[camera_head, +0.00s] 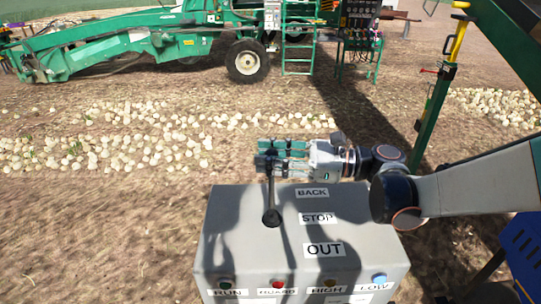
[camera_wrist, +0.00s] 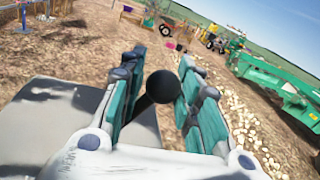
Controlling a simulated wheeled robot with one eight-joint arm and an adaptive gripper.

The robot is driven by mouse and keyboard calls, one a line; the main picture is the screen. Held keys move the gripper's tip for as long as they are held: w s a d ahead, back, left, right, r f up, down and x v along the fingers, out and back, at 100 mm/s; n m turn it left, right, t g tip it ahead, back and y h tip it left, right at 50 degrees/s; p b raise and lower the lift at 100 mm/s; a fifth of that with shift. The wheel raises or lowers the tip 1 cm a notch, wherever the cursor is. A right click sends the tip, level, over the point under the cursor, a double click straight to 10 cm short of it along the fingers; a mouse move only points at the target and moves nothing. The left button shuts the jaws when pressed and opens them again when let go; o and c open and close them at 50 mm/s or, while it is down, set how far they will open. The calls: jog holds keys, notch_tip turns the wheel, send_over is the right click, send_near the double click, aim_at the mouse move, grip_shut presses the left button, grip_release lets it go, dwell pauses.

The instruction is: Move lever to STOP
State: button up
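A grey control box (camera_head: 222,250) stands at the bottom of the head view, with BACK, STOP (camera_head: 317,218) and OUT labels from far to near. Its black lever (camera_head: 271,214) stands left of the labels, its shaft running toward the far edge, roughly level with BACK or beyond. My gripper (camera_head: 268,158) reaches in from the right over the box's far edge. In the wrist view the lever's round black knob (camera_wrist: 163,87) sits between the two green-padded fingers of my gripper (camera_wrist: 160,82). The fingers are apart around the knob; firm contact on both sides is not clear.
Buttons labelled RUN, HIGH and LOW (camera_head: 379,279), and a red one (camera_head: 278,284), line the box's near edge. A green post (camera_head: 432,115) stands at the right. A green farm machine (camera_head: 190,40) stands beyond rows of onions (camera_head: 110,150) on bare soil.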

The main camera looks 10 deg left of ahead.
jog(key=shift+w, duration=0.15)
grip_shut()
jog(key=s+d+r+n+b, duration=0.1)
jog(key=s+n, duration=0.2)
jog(key=s, duration=0.3)
jog(key=shift+d+r+n+y, duration=0.2)
jog(key=shift+n+y, duration=0.1)
jog(key=shift+n, duration=0.1)
jog(key=shift+s, duration=0.1)
jog(key=o, duration=0.9)
grip_release()
jog(key=shift+d, duration=0.15)
